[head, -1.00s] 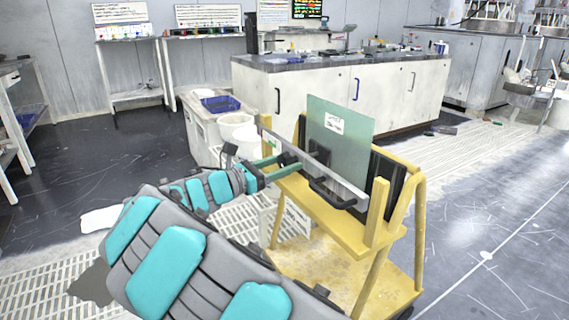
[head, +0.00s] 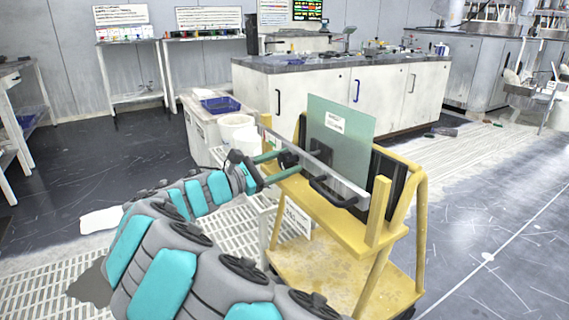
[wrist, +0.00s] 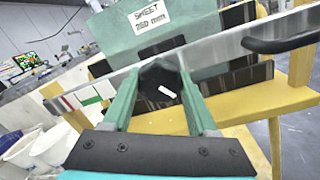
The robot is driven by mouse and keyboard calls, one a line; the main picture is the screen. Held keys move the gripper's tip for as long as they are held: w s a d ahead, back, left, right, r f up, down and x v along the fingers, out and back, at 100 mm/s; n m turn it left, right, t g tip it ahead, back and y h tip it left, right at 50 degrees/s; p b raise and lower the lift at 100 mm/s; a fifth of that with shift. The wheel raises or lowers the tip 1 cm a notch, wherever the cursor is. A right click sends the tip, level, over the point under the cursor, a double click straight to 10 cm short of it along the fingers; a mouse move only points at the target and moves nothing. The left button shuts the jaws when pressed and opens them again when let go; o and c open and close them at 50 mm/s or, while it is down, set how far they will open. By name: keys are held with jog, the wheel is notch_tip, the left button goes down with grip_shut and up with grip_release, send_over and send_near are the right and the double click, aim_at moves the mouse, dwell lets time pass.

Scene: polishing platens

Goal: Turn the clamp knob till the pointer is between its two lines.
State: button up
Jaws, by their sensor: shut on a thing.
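The clamp knob (wrist: 158,78) is black and lobed, with a short white pointer mark on its face, and sits in front of the metal bar (wrist: 216,52). My gripper (wrist: 158,82) has green fingers, one on each side of the knob, and is shut on it. In the head view my gripper (head: 287,161) reaches the bar from the left, and the knob there is small and partly hidden. A strip with red, white and green marks (wrist: 88,100) lies on the bar left of the knob. I cannot tell the pointer's two lines apart from other marks.
A green sheet (head: 340,130) labelled "SHEET" stands upright behind the bar on a yellow stand (head: 345,232). A black handle (head: 333,193) juts out right of the knob. White buckets (head: 236,128) stand behind my gripper, near a long cabinet (head: 300,92).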

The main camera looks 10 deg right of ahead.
jog(key=shift+w+a+r, duration=0.1)
jog(key=o, duration=1.4)
jog(key=shift+c, duration=0.2)
jog(key=v, duration=0.7)
jog(key=shift+a+p, duration=0.35)
